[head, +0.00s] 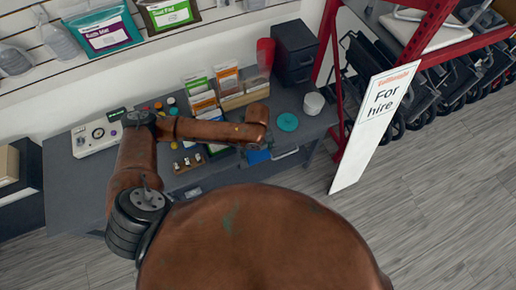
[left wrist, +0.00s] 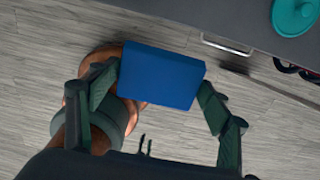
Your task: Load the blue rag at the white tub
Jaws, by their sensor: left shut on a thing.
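The blue rag (left wrist: 165,75) shows as a folded, block-like piece between the two fingers of my left gripper (left wrist: 158,84) in the left wrist view. The fingers are shut on its left and right ends. In the head view a bit of the rag (head: 257,157) shows beyond the end of my left arm, at the counter's front edge; the arm hides most of the gripper. The white tub (head: 313,103) stands upright at the right end of the counter, to the right of and behind the rag. My right gripper is not in view.
A teal round lid-like thing (head: 288,122) lies on the grey counter (head: 85,185) between the rag and the tub. Card racks (head: 229,82), a red cup-like thing (head: 265,53) and black drawers (head: 295,50) stand behind. A "For hire" sign (head: 375,115) leans at right.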

